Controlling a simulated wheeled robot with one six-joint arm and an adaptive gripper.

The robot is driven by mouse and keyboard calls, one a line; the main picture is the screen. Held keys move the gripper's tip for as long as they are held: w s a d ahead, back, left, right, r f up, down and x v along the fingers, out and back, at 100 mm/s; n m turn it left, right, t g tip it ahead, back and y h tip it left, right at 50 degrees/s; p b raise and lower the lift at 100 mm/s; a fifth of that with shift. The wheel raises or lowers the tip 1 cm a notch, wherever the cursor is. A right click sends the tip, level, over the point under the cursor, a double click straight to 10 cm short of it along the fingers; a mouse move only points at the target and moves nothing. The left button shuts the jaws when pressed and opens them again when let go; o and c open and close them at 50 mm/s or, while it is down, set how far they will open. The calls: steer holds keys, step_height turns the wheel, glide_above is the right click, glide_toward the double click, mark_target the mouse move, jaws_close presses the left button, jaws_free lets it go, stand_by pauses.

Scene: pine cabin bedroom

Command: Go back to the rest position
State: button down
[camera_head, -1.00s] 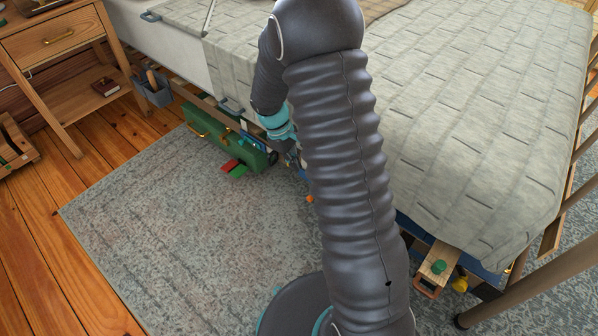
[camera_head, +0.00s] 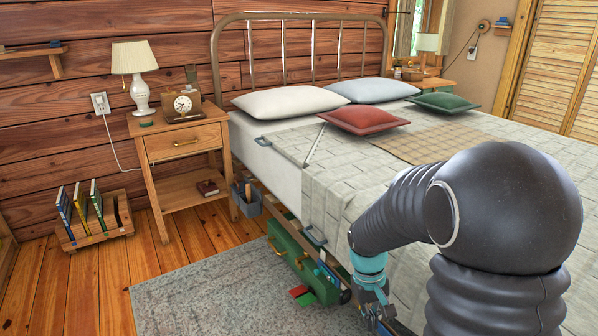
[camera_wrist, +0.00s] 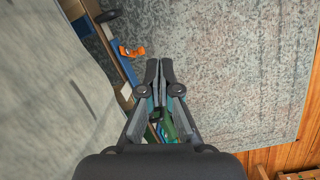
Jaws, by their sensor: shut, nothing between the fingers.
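My gripper (camera_wrist: 159,70) is shut and empty, seen from behind in the wrist view, with its fingertips together above the rug's edge beside the bed. In the head view my gripper (camera_head: 378,318) hangs low at the bed's near side, partly cut off by the frame's lower edge. My dark, ribbed arm fills the lower right of the head view and hides part of the bed.
The bed (camera_head: 335,200) has a pale quilt. A green case (camera_head: 290,250) sits under its side, by a grey caddy (camera_head: 246,200). A wooden nightstand (camera_head: 180,145) and a book rack (camera_head: 95,235) stand left. The rug (camera_head: 200,300) has free room.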

steer(key=s+r+m+t+p, duration=0.1)
steer(key=s+r+t, duration=0.2)
steer(key=s+r, duration=0.5)
steer(key=s+r+m+t+y+p, duration=0.1)
steer(key=s+r+t, duration=0.3)
steer(key=s+r, duration=0.4)
steer(key=shift+a+r+m+p, duration=0.3)
steer(key=shift+a+r+p, duration=0.1)
steer(key=shift+r, duration=2.75)
